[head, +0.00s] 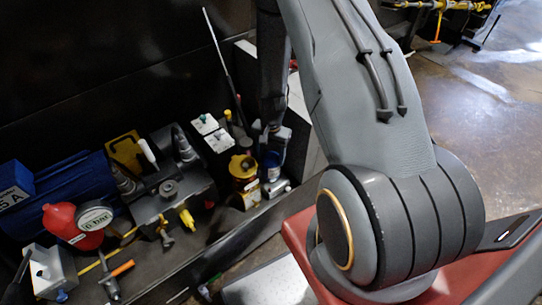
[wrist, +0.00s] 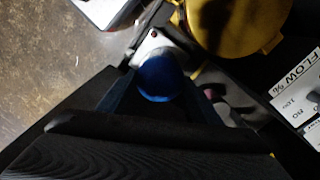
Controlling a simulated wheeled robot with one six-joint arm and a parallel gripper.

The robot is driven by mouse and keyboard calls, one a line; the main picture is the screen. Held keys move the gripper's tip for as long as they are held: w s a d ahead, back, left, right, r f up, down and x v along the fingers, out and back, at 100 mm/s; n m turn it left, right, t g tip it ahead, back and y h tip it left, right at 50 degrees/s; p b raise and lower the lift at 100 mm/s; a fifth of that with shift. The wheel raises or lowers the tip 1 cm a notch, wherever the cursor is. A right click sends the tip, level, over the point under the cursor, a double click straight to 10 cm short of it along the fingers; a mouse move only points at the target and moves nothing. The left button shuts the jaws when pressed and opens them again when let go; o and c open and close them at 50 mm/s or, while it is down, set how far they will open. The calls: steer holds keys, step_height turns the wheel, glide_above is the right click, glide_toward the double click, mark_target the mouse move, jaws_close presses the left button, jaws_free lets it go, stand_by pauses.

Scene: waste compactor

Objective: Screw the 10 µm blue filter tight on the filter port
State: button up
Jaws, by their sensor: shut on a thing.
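The blue filter (wrist: 157,78) is a round blue thing between my gripper's fingers (wrist: 150,88) in the wrist view. My gripper (head: 272,150) is shut on it. In the head view the filter (head: 271,160) is a small dark-blue patch under my gripper, with a white part below it. A light metal block (wrist: 159,44) with a red dot lies just behind the filter in the wrist view; in the head view, pale metal (head: 278,188) shows below it. The port's threads are hidden, so I cannot tell how far the filter is seated. The 10 µm marking is not readable.
A yellow-topped container (head: 243,168) stands close left of my gripper. White boxes with coloured knobs (head: 212,132) stand behind it. A red vessel with a gauge (head: 90,218) and metal fittings crowd the bench further left. A grey wall (head: 305,125) rises to the right.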

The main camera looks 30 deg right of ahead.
steer(key=m, duration=0.4)
steer(key=o, duration=1.2)
steer(key=shift+o, duration=0.2)
steer(key=shift+c, duration=0.3)
steer(key=n, duration=1)
steer(key=shift+p, duration=0.4)
steer(key=n, duration=0.5)
steer(key=shift+n, duration=0.3)
steer(key=n+p, duration=0.1)
steer(key=n, duration=0.4)
